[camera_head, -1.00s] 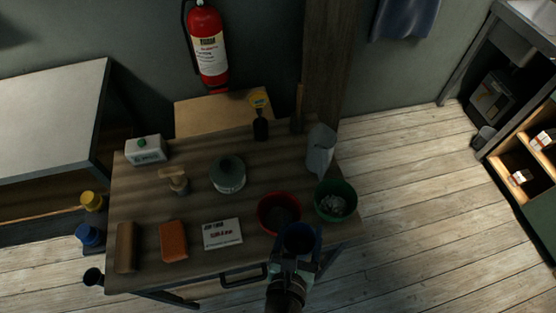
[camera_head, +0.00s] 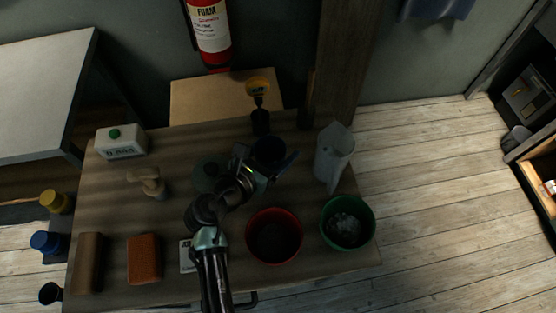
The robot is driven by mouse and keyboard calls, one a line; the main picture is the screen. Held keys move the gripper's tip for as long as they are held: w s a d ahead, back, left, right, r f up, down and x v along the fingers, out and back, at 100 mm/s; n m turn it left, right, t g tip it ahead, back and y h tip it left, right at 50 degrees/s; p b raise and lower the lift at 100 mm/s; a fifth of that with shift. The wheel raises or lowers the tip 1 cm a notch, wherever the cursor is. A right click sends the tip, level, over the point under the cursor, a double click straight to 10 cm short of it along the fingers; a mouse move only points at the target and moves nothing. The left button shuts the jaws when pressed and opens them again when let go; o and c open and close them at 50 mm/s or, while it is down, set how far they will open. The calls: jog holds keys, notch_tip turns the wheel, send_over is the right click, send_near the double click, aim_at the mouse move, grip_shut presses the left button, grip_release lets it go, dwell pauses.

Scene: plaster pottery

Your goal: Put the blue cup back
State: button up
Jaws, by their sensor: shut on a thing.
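The dark blue cup (camera_head: 269,149) is over the back middle of the wooden table (camera_head: 190,210), with its open top facing up. My gripper (camera_head: 264,168) is shut on the cup at its near side. I cannot tell whether the cup's base touches the table. My arm comes in from the front edge and hides part of the tabletop. Most of the round grey-green pot (camera_head: 207,172) just left of the gripper is hidden too.
A dark bottle with a yellow top (camera_head: 260,113) stands behind the cup, and a pale pitcher (camera_head: 333,155) to its right. A red bowl (camera_head: 274,237) and a green bowl (camera_head: 347,223) are in front. A white carton (camera_head: 121,143) is back left.

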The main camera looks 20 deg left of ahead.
aim_at(277, 158)
jog(key=shift+f+b, duration=0.45)
jog(key=shift+f, duration=1.85)
